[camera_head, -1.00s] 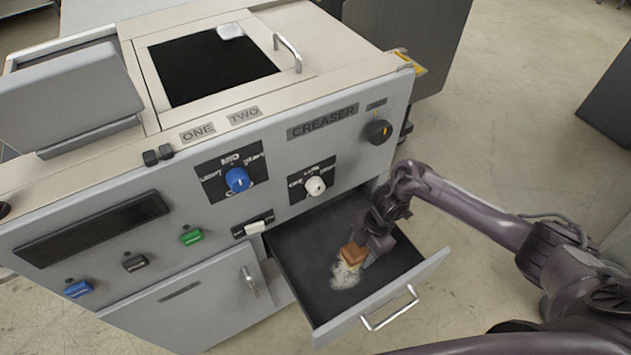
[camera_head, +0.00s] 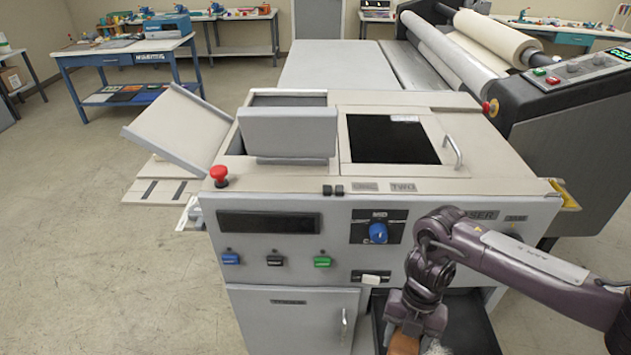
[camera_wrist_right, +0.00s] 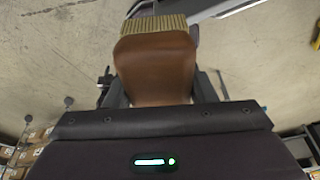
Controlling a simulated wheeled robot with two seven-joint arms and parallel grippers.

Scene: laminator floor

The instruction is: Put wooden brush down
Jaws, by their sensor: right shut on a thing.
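The wooden brush (camera_wrist_right: 155,68) is a brown block with a pale bristle band at its top end in the right wrist view. My right gripper (camera_wrist_right: 155,92) is shut on it, with a finger on each side. In the head view the brush (camera_head: 404,345) shows only in part at the bottom edge, below my right gripper (camera_head: 412,325). It is in front of the machine, at the open dark drawer (camera_head: 468,318); its height there is hard to judge. My left gripper is not in view.
The grey creaser machine (camera_head: 290,266) stands ahead, with knobs, coloured buttons and a red stop button (camera_head: 219,174). A laminator with rolls (camera_head: 500,45) stands at the back right. A blue table (camera_head: 125,52) is at the back left. Floor at left is clear.

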